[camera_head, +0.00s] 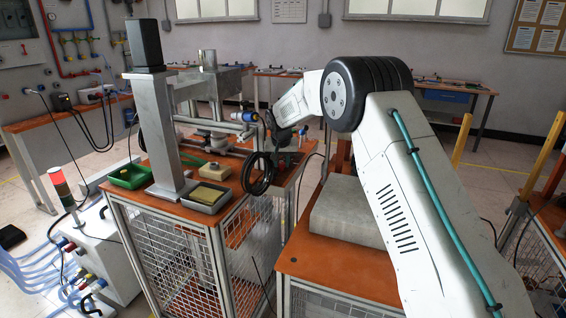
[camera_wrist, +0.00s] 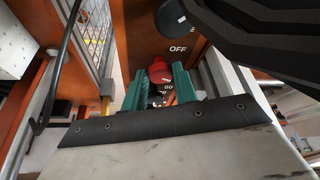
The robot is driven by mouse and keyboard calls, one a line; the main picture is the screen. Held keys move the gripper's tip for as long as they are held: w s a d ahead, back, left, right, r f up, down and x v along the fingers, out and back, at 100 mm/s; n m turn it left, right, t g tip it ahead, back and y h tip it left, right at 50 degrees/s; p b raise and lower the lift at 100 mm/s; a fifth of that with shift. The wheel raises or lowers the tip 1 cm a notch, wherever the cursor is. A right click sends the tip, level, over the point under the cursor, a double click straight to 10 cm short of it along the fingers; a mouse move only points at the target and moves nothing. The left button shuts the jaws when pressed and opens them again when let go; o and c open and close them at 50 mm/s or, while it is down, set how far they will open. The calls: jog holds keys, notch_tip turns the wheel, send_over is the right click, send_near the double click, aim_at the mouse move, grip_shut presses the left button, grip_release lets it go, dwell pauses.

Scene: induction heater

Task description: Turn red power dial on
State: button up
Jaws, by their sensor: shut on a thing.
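The red power dial (camera_wrist: 160,72) shows in the wrist view on an orange-brown panel. My gripper (camera_wrist: 159,84) has two green fingers, one on each side of the dial, and it is shut on the dial. White letters are partly visible beside the dial, but its exact setting cannot be told. In the head view the dial cannot be made out, and my arm reaches to the heater bench (camera_head: 208,228), with my wrist partly hiding the fingers.
A dark round knob (camera_wrist: 172,17) sits by the "OFF" label. Black hoses (camera_head: 257,174) hang at the bench's front. A green tray (camera_head: 129,177) and a grey tray (camera_head: 207,197) lie on the bench. A concrete block (camera_head: 346,211) stands on the nearer table.

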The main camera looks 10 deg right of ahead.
jog(key=o, duration=1)
jog(key=shift+r, duration=0.1)
jog(key=v, duration=0.7)
jog(key=shift+s+r, duration=0.2)
jog(key=shift+r, duration=0.1)
jog(key=shift+c, duration=0.2)
